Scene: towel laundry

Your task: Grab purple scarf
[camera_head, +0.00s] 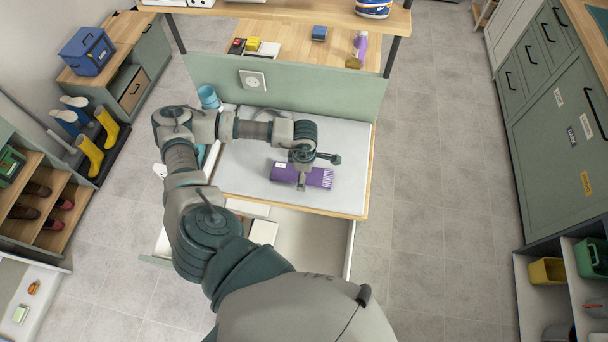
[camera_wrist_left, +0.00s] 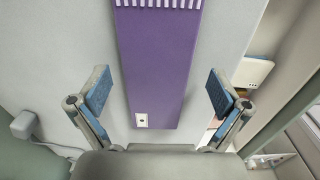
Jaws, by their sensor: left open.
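The purple scarf (camera_head: 319,177) lies folded flat on the pale top of the table (camera_head: 240,170). In the left wrist view the scarf (camera_wrist_left: 158,60) runs from the top edge down between the fingers, with a white fringe at the top and a small white tag near its lower end. My left gripper (camera_head: 303,180) is over the scarf and hides part of it. In the left wrist view the left gripper (camera_wrist_left: 158,92) is open, one blue-padded finger on each side of the scarf, apart from it. My right gripper does not show.
A green back panel (camera_head: 300,92) with a socket (camera_head: 252,80) stands behind the table top. A blue cup (camera_head: 208,97) is at the back left. An open drawer (camera_head: 310,240) is below the front edge. The table top right of the scarf is clear.

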